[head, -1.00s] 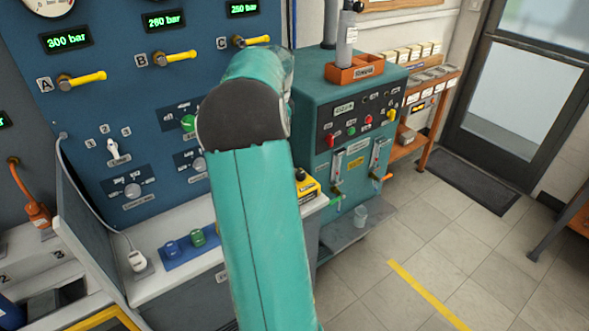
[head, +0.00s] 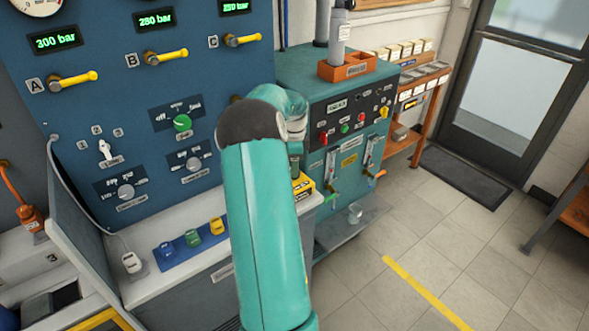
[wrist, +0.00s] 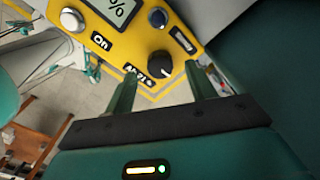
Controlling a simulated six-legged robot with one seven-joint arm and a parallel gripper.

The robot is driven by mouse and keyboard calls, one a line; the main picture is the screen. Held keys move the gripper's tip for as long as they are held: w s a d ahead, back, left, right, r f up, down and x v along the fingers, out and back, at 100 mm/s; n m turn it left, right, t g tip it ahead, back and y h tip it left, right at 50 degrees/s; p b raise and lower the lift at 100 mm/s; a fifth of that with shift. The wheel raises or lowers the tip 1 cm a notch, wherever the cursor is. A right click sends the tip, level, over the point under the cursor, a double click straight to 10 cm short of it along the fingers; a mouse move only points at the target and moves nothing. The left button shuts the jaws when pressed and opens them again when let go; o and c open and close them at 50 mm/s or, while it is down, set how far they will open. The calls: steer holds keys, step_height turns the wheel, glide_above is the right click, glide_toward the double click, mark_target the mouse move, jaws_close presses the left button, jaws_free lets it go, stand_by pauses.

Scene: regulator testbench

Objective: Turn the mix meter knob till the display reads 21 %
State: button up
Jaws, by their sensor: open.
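The yellow mix meter (head: 305,187) stands on the right end of the white bench in the head view, partly hidden by my arm. In the wrist view its yellow face (wrist: 118,48) fills the top, with a display (wrist: 115,8) cut off by the picture edge; only a % sign shows clearly, so the reading cannot be told. Its black knob (wrist: 158,65) has a white pointer line. My gripper (wrist: 163,73) is open, with a finger on each side of the knob as seen in this view. I cannot tell whether either finger touches it.
In the head view, the blue valve panel (head: 80,110) rises at the left and a teal machine (head: 300,70) stands behind my arm. The tiled floor (head: 450,240) at the right is clear.

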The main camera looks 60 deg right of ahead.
steer(key=shift+f, duration=1.25)
steer(key=c, duration=1)
